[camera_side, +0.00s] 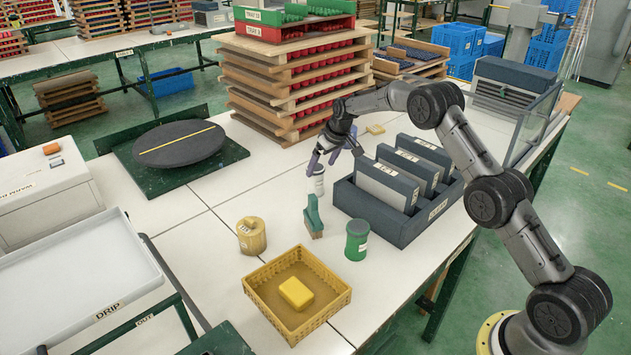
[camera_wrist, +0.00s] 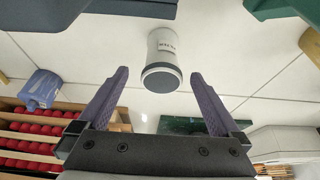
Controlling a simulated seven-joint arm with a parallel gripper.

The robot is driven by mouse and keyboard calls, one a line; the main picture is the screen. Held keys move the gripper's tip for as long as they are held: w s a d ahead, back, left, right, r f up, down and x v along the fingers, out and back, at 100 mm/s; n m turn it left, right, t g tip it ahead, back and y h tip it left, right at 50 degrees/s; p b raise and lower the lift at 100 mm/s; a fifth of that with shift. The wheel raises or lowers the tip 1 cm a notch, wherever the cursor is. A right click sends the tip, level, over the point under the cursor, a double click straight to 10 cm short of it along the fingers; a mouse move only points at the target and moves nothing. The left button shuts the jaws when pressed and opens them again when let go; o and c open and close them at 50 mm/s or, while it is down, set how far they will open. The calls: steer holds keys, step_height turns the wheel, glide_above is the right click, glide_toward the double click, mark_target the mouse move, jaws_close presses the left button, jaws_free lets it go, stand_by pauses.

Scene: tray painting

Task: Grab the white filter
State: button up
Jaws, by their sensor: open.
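The white filter is a small upright white cylinder (camera_side: 318,184) with a dark end, standing on the white table. In the wrist view the white filter (camera_wrist: 162,60) shows label text and a dark grey end, just beyond the fingertips and between their lines. My gripper (camera_side: 322,158) is at the upper part of the filter in the side view. In the wrist view my gripper (camera_wrist: 158,75) has its two purple fingers spread apart with nothing between them. Whether a finger touches the filter cannot be told.
A dark rack (camera_side: 400,225) with upright grey panels stands close right of the filter. A green-handled brush (camera_side: 313,215), green can (camera_side: 356,241), yellow can (camera_side: 251,237) and yellow basket (camera_side: 318,326) are nearer the front. A round dark turntable (camera_side: 180,146) lies left. Table between is clear.

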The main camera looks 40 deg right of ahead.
mark_target(316, 176)
steer(key=shift+a+x, duration=0.2)
steer(key=shift+x, duration=2.95)
steer(key=c, duration=1.4)
steer(key=shift+c, duration=0.4)
steer(key=shift+r, duration=0.1)
